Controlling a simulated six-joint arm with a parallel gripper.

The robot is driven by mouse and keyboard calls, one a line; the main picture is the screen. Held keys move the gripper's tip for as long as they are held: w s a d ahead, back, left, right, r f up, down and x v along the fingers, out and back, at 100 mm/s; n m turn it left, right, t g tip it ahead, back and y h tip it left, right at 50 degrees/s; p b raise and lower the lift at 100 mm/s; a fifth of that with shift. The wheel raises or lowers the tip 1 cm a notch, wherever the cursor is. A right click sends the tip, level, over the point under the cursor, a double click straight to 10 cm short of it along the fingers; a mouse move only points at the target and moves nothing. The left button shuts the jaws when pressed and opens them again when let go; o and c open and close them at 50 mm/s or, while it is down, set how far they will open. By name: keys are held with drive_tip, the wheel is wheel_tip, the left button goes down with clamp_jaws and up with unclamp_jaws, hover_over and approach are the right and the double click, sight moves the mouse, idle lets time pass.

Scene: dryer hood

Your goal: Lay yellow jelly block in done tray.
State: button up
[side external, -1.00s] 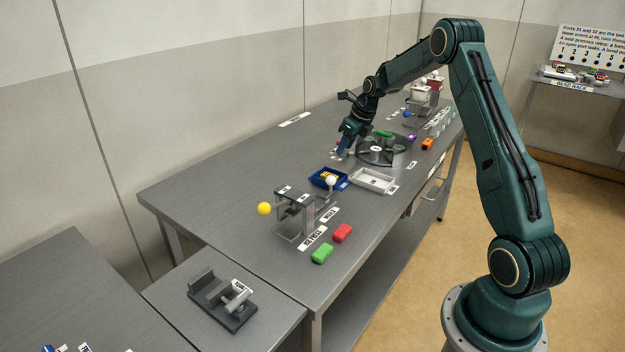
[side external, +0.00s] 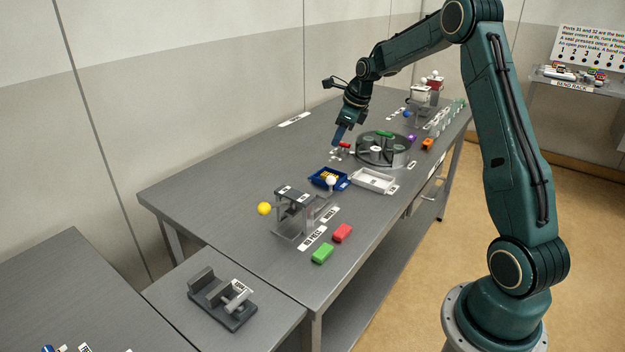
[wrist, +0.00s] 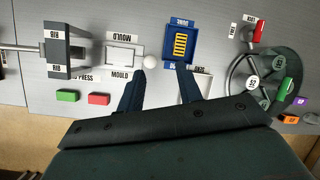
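A yellow ridged block (wrist: 180,44) lies inside a blue tray (wrist: 167,50), whose label in the wrist view appears to read DONE upside down. The side view also shows the yellow block (side external: 327,177) in the blue tray (side external: 314,181), beside a white tray. My gripper (side external: 337,143) is above the table, left of the round turntable and beyond the blue tray. In the wrist view its two dark blue fingers (wrist: 160,92) are apart with nothing visible between them.
The round turntable (side external: 384,160) has a green handle, and a red handle (side external: 345,146) sits beside it. A white tray (side external: 373,185) adjoins the blue one. A press (side external: 293,195) with a yellow knob (side external: 264,209) stands nearer. Red (side external: 342,232) and green (side external: 322,253) blocks lie in front.

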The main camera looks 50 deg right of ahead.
drive_tip(key=s+a+r+n, duration=0.6)
drive_tip(key=a+n, duration=0.2)
drive_tip(key=a, duration=0.1)
drive_tip(key=s+a+r+n, duration=0.6)
drive_tip(key=a+r+n, duration=0.1)
drive_tip(key=a, duration=0.3)
drive_tip(key=s+a+n, duration=0.4)
drive_tip(key=s+n, duration=0.4)
drive_tip(key=s, duration=0.1)
drive_tip(key=s+a+f+n+t, duration=0.1)
drive_tip(key=s+a+n, duration=0.4)
drive_tip(key=s+n, duration=0.3)
drive_tip(key=shift+s+f+n, duration=0.25)
drive_tip(key=shift+s+n, duration=0.05)
drive_tip(key=shift+s, duration=0.85)
